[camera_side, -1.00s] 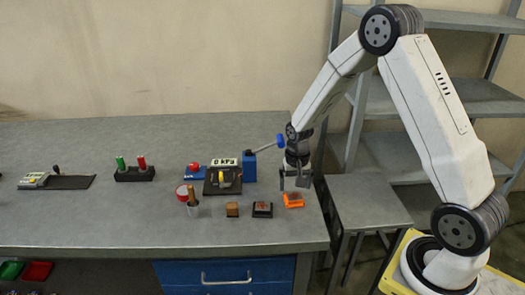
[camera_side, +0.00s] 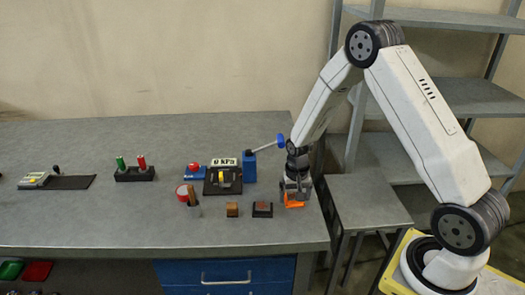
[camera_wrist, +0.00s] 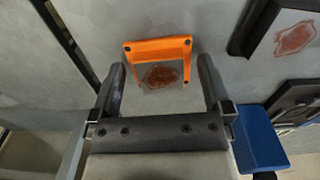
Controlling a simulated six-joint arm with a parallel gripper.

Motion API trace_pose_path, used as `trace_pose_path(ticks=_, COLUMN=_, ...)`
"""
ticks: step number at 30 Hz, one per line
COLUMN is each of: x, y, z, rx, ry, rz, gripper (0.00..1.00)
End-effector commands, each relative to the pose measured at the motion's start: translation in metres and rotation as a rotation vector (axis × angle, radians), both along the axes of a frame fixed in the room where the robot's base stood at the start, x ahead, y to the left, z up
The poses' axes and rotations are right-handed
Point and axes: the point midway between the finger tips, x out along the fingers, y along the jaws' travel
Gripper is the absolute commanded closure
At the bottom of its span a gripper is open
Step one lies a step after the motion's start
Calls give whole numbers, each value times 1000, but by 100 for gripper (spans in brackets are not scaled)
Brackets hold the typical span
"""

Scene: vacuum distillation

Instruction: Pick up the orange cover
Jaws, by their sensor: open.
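The orange cover (camera_side: 294,204) lies on the bench near its right end in the side view. In the wrist view the orange cover (camera_wrist: 158,47) shows as a square frame with a reddish-brown patch inside it. My gripper (camera_side: 295,192) is low over the cover and partly hides it in the side view. In the wrist view my gripper (camera_wrist: 161,75) is open, with one finger on each side of the cover and a gap on both sides. Whether the fingertips touch the bench is hard to tell.
A dark block with a reddish top (camera_side: 262,209) stands just left of the cover, and a wooden cube (camera_side: 232,209) further left. A blue block with a rod (camera_side: 250,166) and a 0 kPa gauge (camera_side: 224,176) stand behind. The bench's right edge (camera_side: 321,215) is close.

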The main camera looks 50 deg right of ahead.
Motion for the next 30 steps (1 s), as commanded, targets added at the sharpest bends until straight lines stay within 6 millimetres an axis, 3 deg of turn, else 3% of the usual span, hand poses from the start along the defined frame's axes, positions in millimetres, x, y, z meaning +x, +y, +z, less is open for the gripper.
trace_pose_path(ticks=2, x=0, y=0, z=0, rx=0, ry=0, rz=0, gripper=0)
trace_pose_path(ticks=9, x=0, y=0, z=0, rx=0, ry=0, rz=0, gripper=73)
trace_pose_path(ticks=12, x=0, y=0, z=0, rx=0, ry=0, rz=0, gripper=100)
trace_pose_path(ticks=23, x=0, y=0, z=2, rx=-1, ry=-1, rz=0, gripper=100)
trace_pose_path(ticks=30, x=1, y=0, z=13, rx=-1, ry=-2, rz=0, gripper=100)
